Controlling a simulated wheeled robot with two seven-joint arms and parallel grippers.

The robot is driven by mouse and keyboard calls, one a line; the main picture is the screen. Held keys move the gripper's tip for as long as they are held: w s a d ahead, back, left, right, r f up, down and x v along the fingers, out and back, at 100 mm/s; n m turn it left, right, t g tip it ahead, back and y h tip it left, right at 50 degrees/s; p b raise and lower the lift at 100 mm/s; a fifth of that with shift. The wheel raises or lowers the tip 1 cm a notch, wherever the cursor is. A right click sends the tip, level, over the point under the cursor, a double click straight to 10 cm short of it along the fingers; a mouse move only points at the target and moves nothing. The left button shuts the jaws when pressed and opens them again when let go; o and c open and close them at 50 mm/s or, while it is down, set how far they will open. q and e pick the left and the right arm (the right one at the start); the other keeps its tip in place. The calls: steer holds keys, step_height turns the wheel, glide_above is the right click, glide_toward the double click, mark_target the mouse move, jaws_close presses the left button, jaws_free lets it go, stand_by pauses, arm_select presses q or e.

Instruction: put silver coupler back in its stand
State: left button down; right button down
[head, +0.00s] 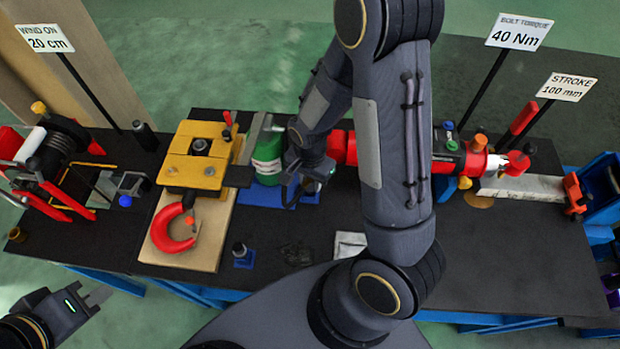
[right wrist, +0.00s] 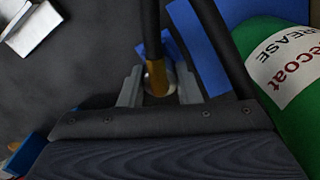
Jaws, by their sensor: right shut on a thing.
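In the right wrist view my right gripper (right wrist: 160,88) is shut on a small round piece, seemingly the silver coupler (right wrist: 157,78), with a silvery end and a brass-coloured side. A narrow blue piece (right wrist: 172,48), possibly its stand, shows right beside it; I cannot tell whether they touch. My left gripper (head: 88,298) is open and empty at the lower left, off the table's front edge.
The green grease can (head: 267,158) stands close beside my right gripper; it also shows in the right wrist view (right wrist: 290,75). A yellow clamp block (head: 195,160) with a red hook (head: 168,228) is left. The table (head: 500,245) is clear front right.

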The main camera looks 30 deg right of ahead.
steer(key=shift+f+b, duration=0.95)
steer(key=shift+f, duration=0.2)
steer(key=c, duration=1)
jaws_free()
steer(key=shift+r, duration=0.1)
steer(key=shift+r+p, duration=2.15)
steer(key=shift+r, duration=0.4)
step_height(320, 180, up, 8)
steer(key=shift+f, duration=0.15)
